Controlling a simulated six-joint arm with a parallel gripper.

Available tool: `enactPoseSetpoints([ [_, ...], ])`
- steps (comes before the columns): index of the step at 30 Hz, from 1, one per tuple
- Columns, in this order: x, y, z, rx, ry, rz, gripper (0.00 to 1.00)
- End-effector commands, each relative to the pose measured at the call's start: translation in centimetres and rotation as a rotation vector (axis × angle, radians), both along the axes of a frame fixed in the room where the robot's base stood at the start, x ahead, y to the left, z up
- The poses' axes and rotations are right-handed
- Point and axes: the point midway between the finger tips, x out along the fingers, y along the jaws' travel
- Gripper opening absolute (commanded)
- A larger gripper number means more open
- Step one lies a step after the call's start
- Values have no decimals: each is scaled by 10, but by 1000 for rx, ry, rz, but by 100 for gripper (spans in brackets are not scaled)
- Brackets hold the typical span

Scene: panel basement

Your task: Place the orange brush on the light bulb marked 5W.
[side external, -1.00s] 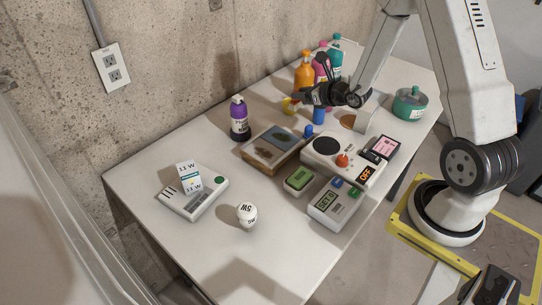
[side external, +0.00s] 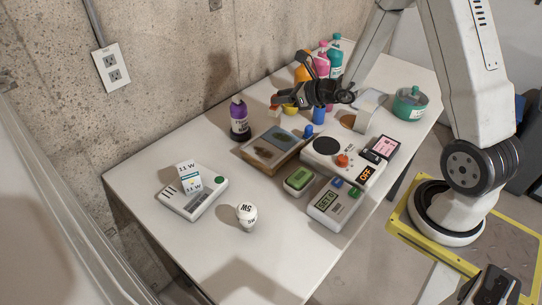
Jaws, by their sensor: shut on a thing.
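The light bulb marked 5W (side external: 247,213) is white and stands on the near part of the white table. My gripper (side external: 279,100) is above the table's far part, behind the wooden tray and well away from the bulb. It is shut on a small orange thing (side external: 274,107), which shows just below the fingertips and seems to be the orange brush. Most of it is hidden by the fingers, so its shape is unclear.
A purple bottle (side external: 239,120) stands left of my gripper. A wooden tray (side external: 258,164), a white device with an orange knob (side external: 327,148) and a SET 0 meter (side external: 335,205) lie between. An 11 W box stands on another device (side external: 205,199). The table around the bulb is clear.

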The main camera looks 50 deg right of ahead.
Motion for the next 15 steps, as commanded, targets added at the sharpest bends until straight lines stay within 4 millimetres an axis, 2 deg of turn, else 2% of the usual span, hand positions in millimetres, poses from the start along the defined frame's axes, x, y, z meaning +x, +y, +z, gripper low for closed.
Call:
enactPoseSetpoints([
  [1,1,17,4,-1,-2,62,0],
  [8,-9,89,20,0,-2,351,0],
  [15,-37,161,34,0,-2,676,0],
])
